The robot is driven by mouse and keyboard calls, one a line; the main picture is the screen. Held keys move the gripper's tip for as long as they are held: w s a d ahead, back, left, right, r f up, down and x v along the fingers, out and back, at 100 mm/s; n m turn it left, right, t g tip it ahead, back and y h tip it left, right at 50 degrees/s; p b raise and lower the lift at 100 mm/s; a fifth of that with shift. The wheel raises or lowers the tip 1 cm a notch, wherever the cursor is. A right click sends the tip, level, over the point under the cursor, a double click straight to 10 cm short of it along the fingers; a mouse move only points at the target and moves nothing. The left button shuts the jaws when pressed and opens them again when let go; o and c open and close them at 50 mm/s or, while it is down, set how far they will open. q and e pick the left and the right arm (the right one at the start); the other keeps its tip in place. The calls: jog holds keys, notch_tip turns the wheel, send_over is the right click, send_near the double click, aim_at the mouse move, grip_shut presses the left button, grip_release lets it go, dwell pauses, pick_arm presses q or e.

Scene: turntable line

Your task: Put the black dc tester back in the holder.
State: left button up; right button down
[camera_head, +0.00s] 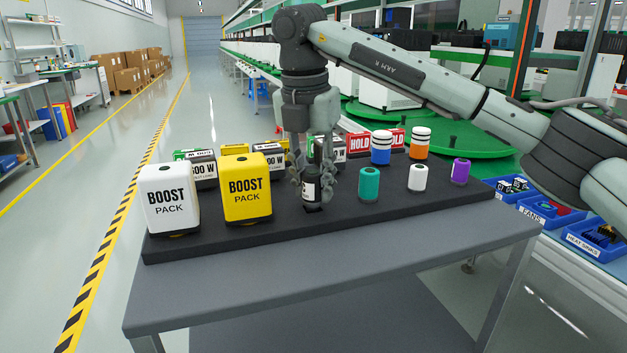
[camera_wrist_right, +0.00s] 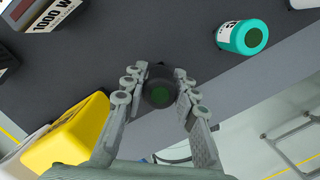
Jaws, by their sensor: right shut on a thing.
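The black dc tester (camera_head: 311,189), a small dark cylinder with a white label, is upright between the fingers of my right gripper (camera_head: 312,183). In the right wrist view the tester's dark round end (camera_wrist_right: 160,92) shows between the two fingers, which are shut on it. The holder (camera_head: 350,222) is the long dark board on the table. The tester is over its front middle, with a dark square spot just below its lower end. I cannot tell whether the tester touches the board. My left gripper is not in view.
White (camera_head: 171,200) and yellow (camera_head: 246,188) boost packs stand left of the tester. A teal cylinder (camera_head: 369,184), a white one (camera_head: 417,178) and a purple one (camera_head: 460,171) stand to its right. Banded blue (camera_head: 381,148) and orange (camera_head: 420,143) cylinders stand behind.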

jog(key=shift+f+b, duration=0.3)
jog(key=shift+f, duration=0.15)
jog(key=c, duration=1.1)
grip_release()
